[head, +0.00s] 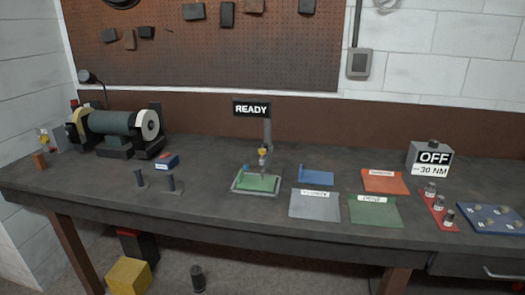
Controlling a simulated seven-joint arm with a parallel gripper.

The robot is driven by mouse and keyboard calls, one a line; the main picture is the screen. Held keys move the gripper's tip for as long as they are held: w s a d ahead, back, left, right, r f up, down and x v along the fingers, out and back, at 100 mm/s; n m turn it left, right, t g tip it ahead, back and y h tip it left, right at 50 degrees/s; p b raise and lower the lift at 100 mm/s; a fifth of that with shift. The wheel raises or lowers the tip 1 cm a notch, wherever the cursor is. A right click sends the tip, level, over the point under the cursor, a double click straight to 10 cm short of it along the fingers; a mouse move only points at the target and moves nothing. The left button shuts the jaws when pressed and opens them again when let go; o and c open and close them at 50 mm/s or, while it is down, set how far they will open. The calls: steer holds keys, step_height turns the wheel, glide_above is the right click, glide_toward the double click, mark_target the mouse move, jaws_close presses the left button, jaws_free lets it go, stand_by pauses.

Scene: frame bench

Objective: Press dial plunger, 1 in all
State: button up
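A small stand (268,130) rises near the middle of the bench, with a black "READY" sign (252,109) at its top. A small yellowish and metal fitting (263,153) on the stand points down over a green block (258,183). This is probably the dial and its plunger, but it is too small to tell the parts apart. The green block lies on a grey base plate (238,188). I cannot tell whether the fitting's tip touches the block. My gripper is not in view.
A bench grinder (115,122) stands at the left, with two dark upright posts (172,184) nearer. Grey (315,206), green (373,212) and orange (383,188) labelled mats lie right of the stand. An "OFF / 30 NM" box (432,145) and red and blue (495,224) trays are far right.

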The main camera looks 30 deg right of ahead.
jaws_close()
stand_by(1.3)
